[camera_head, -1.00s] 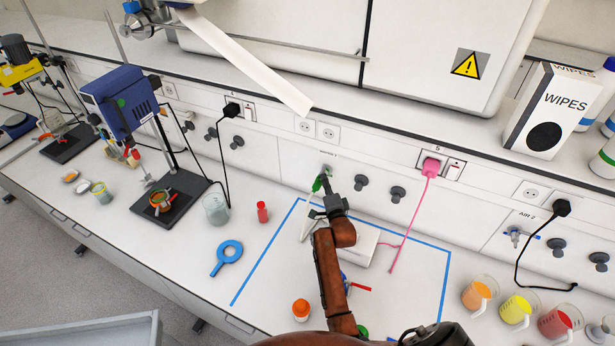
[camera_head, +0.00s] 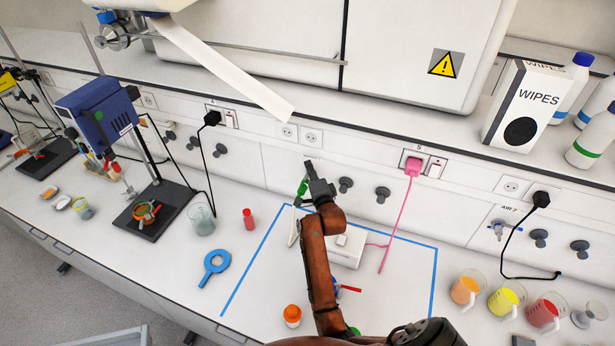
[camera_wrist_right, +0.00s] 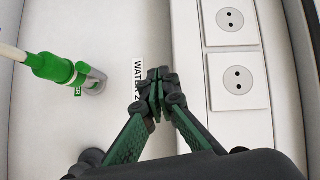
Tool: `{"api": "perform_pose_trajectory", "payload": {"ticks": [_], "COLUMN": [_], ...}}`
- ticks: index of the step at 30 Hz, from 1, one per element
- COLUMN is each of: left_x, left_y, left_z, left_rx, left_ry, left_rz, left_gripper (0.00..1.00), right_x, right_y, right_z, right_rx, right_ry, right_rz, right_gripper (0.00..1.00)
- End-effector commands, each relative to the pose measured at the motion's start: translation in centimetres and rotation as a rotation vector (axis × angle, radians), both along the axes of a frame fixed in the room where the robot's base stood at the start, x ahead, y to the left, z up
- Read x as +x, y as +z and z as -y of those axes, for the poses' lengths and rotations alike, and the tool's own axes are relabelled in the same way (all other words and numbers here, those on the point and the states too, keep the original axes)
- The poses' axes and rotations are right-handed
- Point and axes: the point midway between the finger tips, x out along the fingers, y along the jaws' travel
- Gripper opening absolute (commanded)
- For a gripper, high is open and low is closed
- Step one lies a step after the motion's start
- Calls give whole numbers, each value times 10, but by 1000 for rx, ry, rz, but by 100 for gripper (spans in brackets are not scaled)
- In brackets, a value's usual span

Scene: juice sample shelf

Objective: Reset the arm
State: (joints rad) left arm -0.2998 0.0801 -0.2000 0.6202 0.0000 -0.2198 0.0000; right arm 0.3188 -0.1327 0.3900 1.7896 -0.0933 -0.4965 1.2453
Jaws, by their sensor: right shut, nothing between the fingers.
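My right gripper (camera_head: 315,178) is at the end of the brown right arm, in front of the white wall panel at the back of the bench. In the right wrist view the gripper (camera_wrist_right: 155,95) has its fingertips together with nothing between them. They point at the panel near a "WATER 2" label (camera_wrist_right: 138,82). A green tap fitting (camera_wrist_right: 60,70) with a pale hose is to the left of the fingers; it also shows in the head view (camera_head: 303,187). My left gripper is not in view.
Two sockets (camera_head: 299,134) are on the panel above the gripper. A white box device (camera_head: 348,249) stands right of the forearm inside blue tape. An orange-capped bottle (camera_head: 292,316) is left of it. Colored beakers (camera_head: 504,299) stand at right, a blue ring (camera_head: 214,264) and red tube (camera_head: 248,219) at left.

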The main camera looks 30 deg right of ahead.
Motion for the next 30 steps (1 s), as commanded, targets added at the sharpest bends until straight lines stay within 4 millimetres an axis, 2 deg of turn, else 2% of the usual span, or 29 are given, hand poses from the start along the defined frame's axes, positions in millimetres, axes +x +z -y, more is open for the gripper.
{"api": "perform_pose_trajectory", "payload": {"ticks": [3, 11, 14, 17, 20, 24, 27, 30], "left_x": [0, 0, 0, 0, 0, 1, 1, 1], "left_y": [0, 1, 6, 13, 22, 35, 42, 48], "left_z": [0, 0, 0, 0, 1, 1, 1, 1], "left_rx": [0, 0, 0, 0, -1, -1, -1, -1], "left_ry": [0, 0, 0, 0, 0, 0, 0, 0], "left_rz": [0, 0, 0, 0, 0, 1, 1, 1], "left_gripper": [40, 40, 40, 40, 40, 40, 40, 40], "right_x": [0, -1, -5, -15, -35, -78, -116, -156], "right_y": [9, 14, 29, 55, 89, 131, 152, 164], "right_z": [1, 1, 4, 4, 1, -10, -17, -19], "right_rx": [0, -23, -107, -263, -467, -747, -909, -1036], "right_ry": [-1, 0, 1, -3, -28, -108, -193, -293], "right_rz": [0, 10, 55, 142, 261, 440, 552, 638], "right_gripper": [0, 0, 0, 0, 0, 0, 0, 0]}}
